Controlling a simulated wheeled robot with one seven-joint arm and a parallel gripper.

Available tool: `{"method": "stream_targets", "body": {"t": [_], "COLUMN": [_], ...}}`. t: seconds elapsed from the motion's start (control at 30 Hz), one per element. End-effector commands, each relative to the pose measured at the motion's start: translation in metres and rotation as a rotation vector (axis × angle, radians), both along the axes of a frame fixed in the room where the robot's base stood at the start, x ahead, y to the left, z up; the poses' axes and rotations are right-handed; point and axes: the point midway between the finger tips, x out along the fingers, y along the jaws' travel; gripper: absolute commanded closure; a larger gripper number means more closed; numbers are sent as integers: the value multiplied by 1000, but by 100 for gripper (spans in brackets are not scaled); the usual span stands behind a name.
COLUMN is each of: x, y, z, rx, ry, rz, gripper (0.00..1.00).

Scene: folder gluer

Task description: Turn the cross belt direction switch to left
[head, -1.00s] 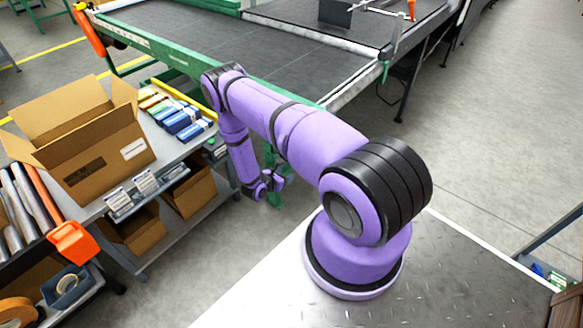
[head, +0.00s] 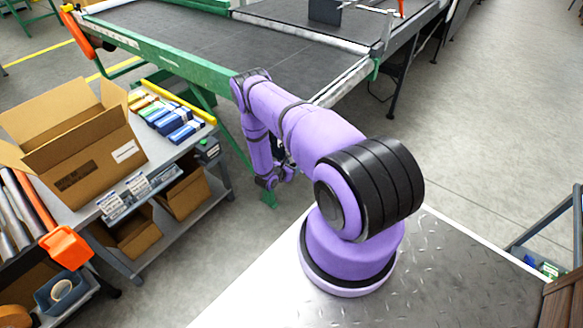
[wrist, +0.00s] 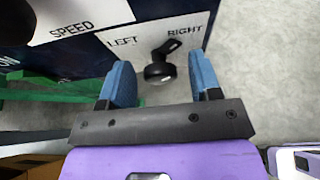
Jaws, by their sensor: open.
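The cross belt direction switch (wrist: 160,68) shows in the wrist view as a black knob with a handle bearing a white mark. Its handle points up and to the right, toward the word RIGHT (wrist: 185,32); the word LEFT (wrist: 123,42) is on its other side. My gripper (wrist: 161,78) is open, its blue fingers spread to the left and right of the knob in the picture. Whether a finger touches the knob I cannot tell. In the head view my gripper (head: 281,178) hangs low beside the green machine frame (head: 170,60); the switch cannot be made out there.
A grey cart (head: 185,155) with an open cardboard box (head: 85,150) and small boxes stands left of my arm. The dark belt (head: 190,38) lies behind it. A SPEED label (wrist: 72,28) is on the same dark panel.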

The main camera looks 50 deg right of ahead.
Motion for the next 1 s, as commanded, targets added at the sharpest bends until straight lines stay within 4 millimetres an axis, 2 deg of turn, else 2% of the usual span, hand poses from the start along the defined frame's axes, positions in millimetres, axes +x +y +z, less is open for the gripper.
{"method": "stream_targets", "body": {"t": [0.13,0.33,0.67,1.0], "x": [0,0,1,4], "y": [0,0,1,2], "z": [0,0,0,0], "rx": [0,0,-3,-22], "ry": [0,0,35,250], "rz": [0,0,2,4], "gripper": [44,90,90,90]}}
